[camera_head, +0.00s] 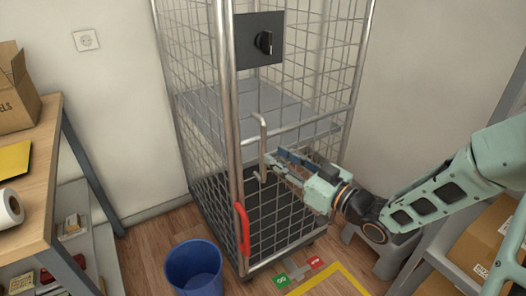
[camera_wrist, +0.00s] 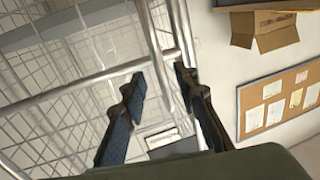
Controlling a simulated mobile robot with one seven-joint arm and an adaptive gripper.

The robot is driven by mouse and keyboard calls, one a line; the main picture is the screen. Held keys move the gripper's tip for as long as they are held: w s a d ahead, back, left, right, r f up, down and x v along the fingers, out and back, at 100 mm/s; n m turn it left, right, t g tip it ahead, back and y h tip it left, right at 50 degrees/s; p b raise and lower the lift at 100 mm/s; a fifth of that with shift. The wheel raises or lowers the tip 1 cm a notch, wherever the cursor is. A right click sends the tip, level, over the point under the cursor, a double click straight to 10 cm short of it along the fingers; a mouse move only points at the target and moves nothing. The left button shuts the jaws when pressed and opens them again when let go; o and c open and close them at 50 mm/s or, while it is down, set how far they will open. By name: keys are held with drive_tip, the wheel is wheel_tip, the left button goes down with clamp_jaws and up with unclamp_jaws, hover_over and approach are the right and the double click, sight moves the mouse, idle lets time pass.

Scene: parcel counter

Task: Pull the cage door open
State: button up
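The wire cage door (camera_head: 305,100) forms the front of the tall metal cage and looks closed. A black latch plate with a knob (camera_head: 264,42) sits near its upper left. A vertical bar handle (camera_head: 263,132) stands on the door's left side, below the plate. My gripper (camera_head: 274,163) is at the lower part of this handle, pointing left. In the wrist view my gripper's fingers (camera_wrist: 158,78) are apart, with a metal bar (camera_wrist: 154,42), seemingly the handle, running between them. I cannot tell whether either finger touches it.
A red lever (camera_head: 242,228) is low on the cage's left post. A blue bin (camera_head: 194,268) stands in front of the cage. A wooden table (camera_head: 42,190) is at left; a grey stool (camera_head: 385,262) and shelves with boxes (camera_head: 485,240) are at right.

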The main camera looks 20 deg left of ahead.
drive_tip(key=b+x, duration=0.1)
drive_tip(key=x, duration=0.4)
drive_tip(key=shift+w+a, duration=0.2)
drive_tip(key=shift+a, duration=0.15)
drive_tip(key=shift+c, duration=0.7)
clamp_jaws()
